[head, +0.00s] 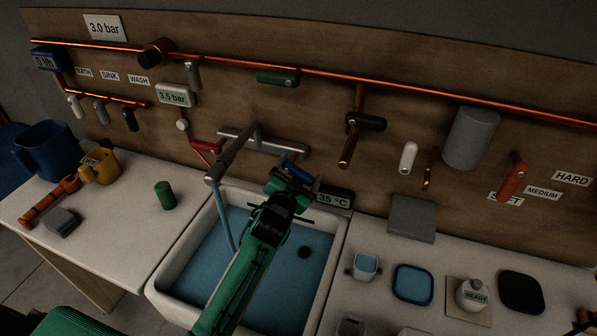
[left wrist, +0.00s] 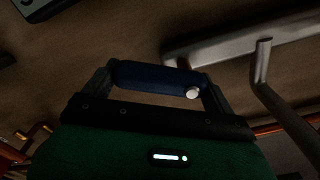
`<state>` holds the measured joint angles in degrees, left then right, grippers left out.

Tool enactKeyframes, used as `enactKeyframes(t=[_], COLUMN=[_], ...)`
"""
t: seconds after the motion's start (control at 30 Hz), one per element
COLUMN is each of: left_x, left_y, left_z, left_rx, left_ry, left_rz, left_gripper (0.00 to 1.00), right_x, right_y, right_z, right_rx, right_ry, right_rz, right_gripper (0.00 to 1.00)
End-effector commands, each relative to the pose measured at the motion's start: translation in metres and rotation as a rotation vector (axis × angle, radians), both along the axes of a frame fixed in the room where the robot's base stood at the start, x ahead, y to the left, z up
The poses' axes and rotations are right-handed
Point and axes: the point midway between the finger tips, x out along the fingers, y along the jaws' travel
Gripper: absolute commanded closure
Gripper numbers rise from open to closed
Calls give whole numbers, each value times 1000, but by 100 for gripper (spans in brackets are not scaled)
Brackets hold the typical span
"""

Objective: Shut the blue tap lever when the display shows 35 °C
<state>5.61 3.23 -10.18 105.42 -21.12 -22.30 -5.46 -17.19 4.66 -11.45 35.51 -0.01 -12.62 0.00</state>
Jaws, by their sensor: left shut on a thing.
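The blue tap lever (head: 297,172) is at the right end of the grey tap bar, above the sink. My left gripper (head: 291,184) is shut on it. In the left wrist view, the blue lever (left wrist: 150,76) lies across between the two dark fingers. The display (head: 333,198) right of my gripper reads 35 °C. Water (head: 225,225) runs from the tap spout (head: 217,168) into the sink (head: 170,272), which holds blue water. My left arm covers part of the sink. My right gripper is not in view.
A red lever (head: 206,147) is at the tap's left. A copper pipe runs along the wooden wall above. A green cylinder (head: 165,194) stands on the left counter. The right counter holds a white bottle marked READY (head: 472,296) and a dark-rimmed blue dish (head: 412,284).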

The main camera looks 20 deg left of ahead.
Motion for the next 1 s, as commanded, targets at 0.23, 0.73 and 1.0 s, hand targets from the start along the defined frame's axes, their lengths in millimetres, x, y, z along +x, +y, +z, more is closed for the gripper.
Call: enactKeyframes(t=[0.23,0.73,1.0], left_x=[0,0,0], left_y=[-2,-2,-1], left_z=[7,16,16], left_rx=[-208,-496,-539], left_ry=[9,19,21], left_rz=[0,0,0], left_gripper=[61,61,61], right_x=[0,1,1], right_y=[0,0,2], right_z=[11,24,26], right_rx=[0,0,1], right_ry=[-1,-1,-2], right_rz=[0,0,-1], right_gripper=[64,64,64])
